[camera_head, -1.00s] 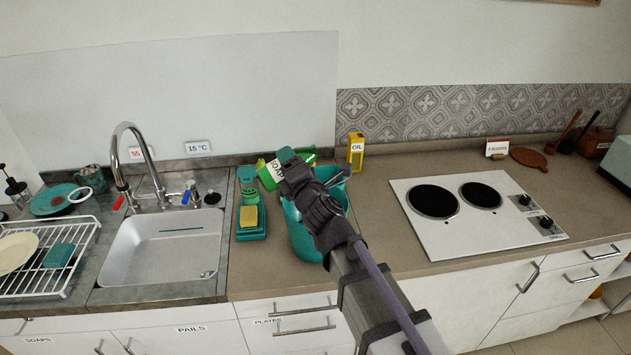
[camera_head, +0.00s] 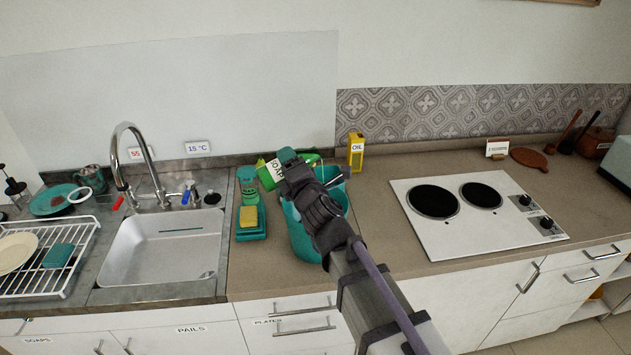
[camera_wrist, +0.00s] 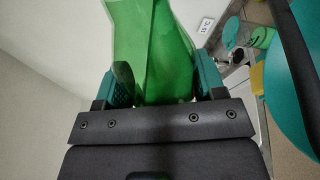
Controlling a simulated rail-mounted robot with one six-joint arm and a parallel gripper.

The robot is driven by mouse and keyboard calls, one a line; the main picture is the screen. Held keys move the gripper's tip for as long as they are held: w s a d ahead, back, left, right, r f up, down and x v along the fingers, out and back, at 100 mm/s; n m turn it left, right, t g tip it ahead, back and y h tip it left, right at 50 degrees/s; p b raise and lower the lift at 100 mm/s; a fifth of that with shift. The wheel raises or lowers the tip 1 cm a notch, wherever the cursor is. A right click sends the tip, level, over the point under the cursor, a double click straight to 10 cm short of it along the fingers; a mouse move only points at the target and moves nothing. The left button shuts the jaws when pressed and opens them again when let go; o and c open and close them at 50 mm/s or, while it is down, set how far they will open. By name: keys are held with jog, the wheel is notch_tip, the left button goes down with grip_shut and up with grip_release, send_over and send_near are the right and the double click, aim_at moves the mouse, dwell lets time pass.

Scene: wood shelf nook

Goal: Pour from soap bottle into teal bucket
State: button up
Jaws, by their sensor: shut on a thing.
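The green soap bottle (camera_head: 268,172) with a white label is held tilted over the teal bucket (camera_head: 300,235) in the head view. The bottle's green body (camera_wrist: 155,50) fills the space between the fingers in the wrist view. My gripper (camera_head: 287,157) is shut on the bottle, above the bucket. The bucket stands on the counter, and my arm covers part of it. Its teal rim also shows at the right of the wrist view (camera_wrist: 291,85). The bottle's mouth and any liquid cannot be made out.
A teal tray with a yellow sponge (camera_head: 249,216) stands left of the bucket. A yellow oil container (camera_head: 356,158) stands behind it to the right. The sink (camera_head: 160,245) is at left, the cooktop (camera_head: 470,220) at right. The counter between bucket and cooktop is clear.

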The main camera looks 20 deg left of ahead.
jog(key=shift+s+a+f+m, duration=0.1)
jog(key=shift+a+m, duration=0.05)
jog(key=shift+m, duration=0.25)
dwell(1.1)
